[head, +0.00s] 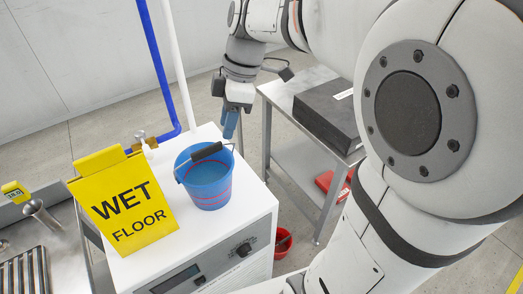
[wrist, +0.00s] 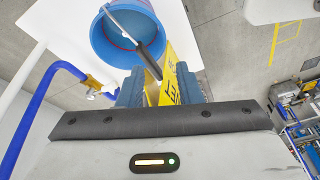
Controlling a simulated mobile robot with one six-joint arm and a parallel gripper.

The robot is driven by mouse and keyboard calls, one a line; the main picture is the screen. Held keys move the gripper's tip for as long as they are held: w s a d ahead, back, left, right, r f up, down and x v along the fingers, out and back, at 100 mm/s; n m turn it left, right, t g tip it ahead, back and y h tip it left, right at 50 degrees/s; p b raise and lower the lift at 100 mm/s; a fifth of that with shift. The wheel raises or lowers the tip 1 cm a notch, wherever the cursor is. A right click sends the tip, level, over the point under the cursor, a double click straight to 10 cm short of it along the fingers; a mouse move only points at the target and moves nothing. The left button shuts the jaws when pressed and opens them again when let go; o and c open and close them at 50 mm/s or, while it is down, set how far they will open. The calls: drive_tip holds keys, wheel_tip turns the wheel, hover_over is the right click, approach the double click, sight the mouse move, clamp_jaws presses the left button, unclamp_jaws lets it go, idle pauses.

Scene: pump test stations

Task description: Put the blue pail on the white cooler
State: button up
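The blue pail (head: 207,187) stands upright on top of the white cooler (head: 247,212), a white cabinet with a dial and display on its front. Its handle, with a black grip (head: 207,151), lies toward the rim's far side. In the wrist view the pail (wrist: 110,52) is at the top, and its black grip (wrist: 151,62) shows just beyond the fingertips. My gripper (head: 231,124) is beside and above the pail, apart from it. In the wrist view my gripper (wrist: 160,86) has its blue fingers spread, with nothing held between them.
A yellow wet floor sign (head: 125,203) stands left of the pail on the cooler. Blue pipe (head: 157,62) and white pipe (head: 176,70) rise behind. A metal table with a dark box (head: 328,112) is at right. A red bucket (head: 283,242) is low beside the cooler.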

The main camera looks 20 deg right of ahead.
drive_tip(key=s+d+f+m+t+h, duration=0.1)
drive_tip(key=s+d+f+m, duration=0.2)
drive_tip(key=s+m, duration=0.2)
drive_tip(key=s+d+f+m+t+h, duration=0.2)
drive_tip(key=s+m, duration=0.4)
drive_tip(key=m, duration=0.6)
drive_tip(key=shift+s+d+f+t, duration=0.3)
drive_tip(key=shift+d+f, duration=0.1)
drive_tip(key=shift+d, duration=0.5)
